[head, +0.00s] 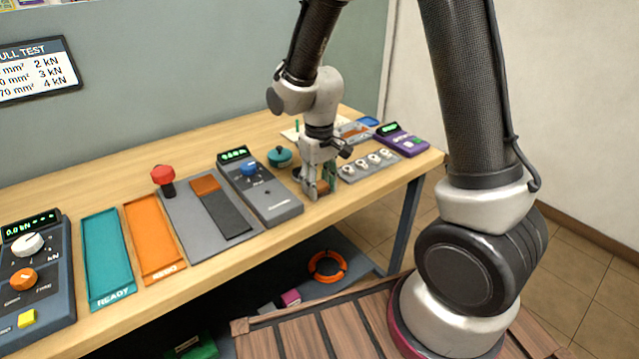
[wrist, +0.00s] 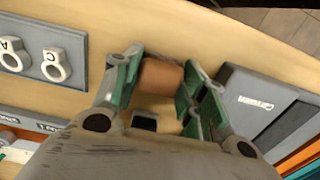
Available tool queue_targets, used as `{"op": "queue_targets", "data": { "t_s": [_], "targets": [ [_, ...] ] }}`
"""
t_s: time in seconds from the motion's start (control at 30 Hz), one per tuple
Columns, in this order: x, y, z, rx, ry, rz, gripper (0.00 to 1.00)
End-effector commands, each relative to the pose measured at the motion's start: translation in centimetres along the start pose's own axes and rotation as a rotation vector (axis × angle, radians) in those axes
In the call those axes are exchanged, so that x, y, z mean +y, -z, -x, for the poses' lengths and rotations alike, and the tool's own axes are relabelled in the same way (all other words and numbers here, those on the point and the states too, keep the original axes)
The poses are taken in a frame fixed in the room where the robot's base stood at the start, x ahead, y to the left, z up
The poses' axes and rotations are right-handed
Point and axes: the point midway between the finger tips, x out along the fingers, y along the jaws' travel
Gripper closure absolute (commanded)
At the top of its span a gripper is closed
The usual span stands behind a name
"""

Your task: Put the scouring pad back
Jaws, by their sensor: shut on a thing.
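The scouring pad, a small brown block (wrist: 161,76), is between the green-lined fingers of my gripper (wrist: 160,82) in the wrist view. My gripper (head: 322,188) is shut on it. In the head view the brown pad (head: 322,186) shows low between the fingertips, close to the bench top near its front edge. I cannot tell whether it touches the wood. The gripper points down, between the grey meter with a blue knob (head: 262,187) and the grey plate with white lettered rings (head: 368,166).
A teal round-topped item (head: 279,156) stands behind the gripper. A shallow tray (head: 353,131) and a purple meter (head: 402,139) are at the far right. To the left are a grey plate with a dark strip (head: 183,217), a red knob (head: 163,175), an orange tray (head: 153,240) and a teal tray (head: 106,257).

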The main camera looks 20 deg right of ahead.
Motion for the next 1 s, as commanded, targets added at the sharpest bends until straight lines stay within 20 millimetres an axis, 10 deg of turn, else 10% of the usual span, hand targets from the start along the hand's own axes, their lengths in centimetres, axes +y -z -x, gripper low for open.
{"op": "queue_targets", "data": {
  "t_s": [0.33,0.37,0.47,1.0],
  "targets": [
    [0.0,0.0,-0.3,0.001,0.0,0.0,0.84],
    [0.0,0.0,-0.3,0.001,0.0,0.0,0.52],
    [0.0,0.0,-0.2,0.001,0.0,0.0,0.36],
    [0.0,0.1,2.8,0.006,0.0,0.0,0.36]
  ]
}}
